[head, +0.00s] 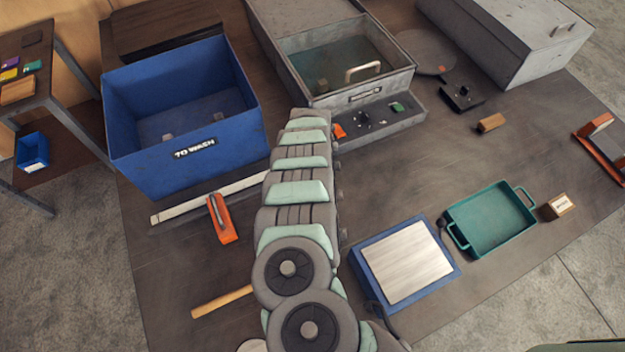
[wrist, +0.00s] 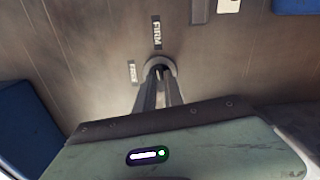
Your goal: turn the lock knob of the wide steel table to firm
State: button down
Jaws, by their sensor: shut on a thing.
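The lock knob (wrist: 160,66) shows in the wrist view as a small grey round part on a brown-grey metal surface. My gripper (wrist: 161,74) is shut on it, with both fingers reaching down to the knob. A pale label reading FIRM (wrist: 156,32) is above the knob in the picture. A second small label (wrist: 132,72) is to its left; its word is hard to read. The fingers cover much of the knob, so I cannot tell which label it points to. In the head view the wide table (head: 400,180) shows, but my arm hides the gripper and knob.
A blue TO WASH bin (head: 185,165) stands left of my arm, and a grey open box (head: 345,95) stands beyond it. An orange-handled tool (head: 220,220) lies to the left. A blue-framed plate (head: 405,265) and a green tray (head: 490,220) are on the right.

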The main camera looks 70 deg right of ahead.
jog(key=shift+m+b, duration=0.4)
jog(key=shift+m, duration=0.4)
jog(key=c, duration=1.4)
grip_release()
jog(key=shift+c, duration=0.2)
notch_tip(320, 180, up, 11)
jog(key=p, duration=0.1)
jog(key=shift+p, duration=0.3)
